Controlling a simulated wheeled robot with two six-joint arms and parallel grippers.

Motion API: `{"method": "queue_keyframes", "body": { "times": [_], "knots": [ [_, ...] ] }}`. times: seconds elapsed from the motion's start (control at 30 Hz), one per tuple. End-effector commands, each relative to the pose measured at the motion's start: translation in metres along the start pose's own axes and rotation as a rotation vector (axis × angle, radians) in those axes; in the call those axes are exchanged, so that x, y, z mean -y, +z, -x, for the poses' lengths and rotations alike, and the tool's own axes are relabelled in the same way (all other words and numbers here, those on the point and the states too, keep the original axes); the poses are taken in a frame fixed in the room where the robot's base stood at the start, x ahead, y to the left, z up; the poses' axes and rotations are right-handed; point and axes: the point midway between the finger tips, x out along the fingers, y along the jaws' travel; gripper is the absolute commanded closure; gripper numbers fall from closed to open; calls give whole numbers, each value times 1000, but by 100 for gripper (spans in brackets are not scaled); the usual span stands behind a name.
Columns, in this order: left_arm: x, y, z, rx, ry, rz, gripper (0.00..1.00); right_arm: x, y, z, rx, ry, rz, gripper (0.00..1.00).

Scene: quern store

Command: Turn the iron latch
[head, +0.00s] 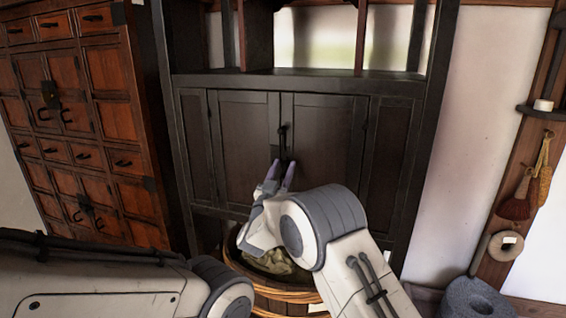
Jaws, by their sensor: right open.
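The iron latch (282,136) is a small dark upright piece at the middle seam of the dark cabinet's two doors (245,130). Both doors look shut. My right gripper (280,172) is in front of the doors, just below the latch, with its two purple-grey fingers pointing up toward it. The fingers are apart with nothing visible between them. I cannot tell whether they touch the latch or the door. My left arm crosses the lower left, and its gripper is not in view.
A reddish wooden chest (85,130) with iron fittings stands at the left. A basket (262,283) with a greenish bundle (275,262) sits below my right gripper. A grey stone quern (475,297) is at the lower right. Brushes (515,205) hang on the right post.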

Motion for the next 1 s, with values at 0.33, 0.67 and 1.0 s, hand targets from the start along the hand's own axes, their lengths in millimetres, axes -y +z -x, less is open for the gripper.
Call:
{"method": "queue_keyframes", "body": {
  "times": [0.33,0.67,1.0],
  "knots": [
    [0,0,1,0,0,0,49,0,1,-2,0,0,0,75],
    [0,0,0,0,0,0,49,0,1,-2,2,-2,2,100],
    [1,1,-12,0,0,2,49,0,4,-1,3,-43,104,100]
  ]
}}
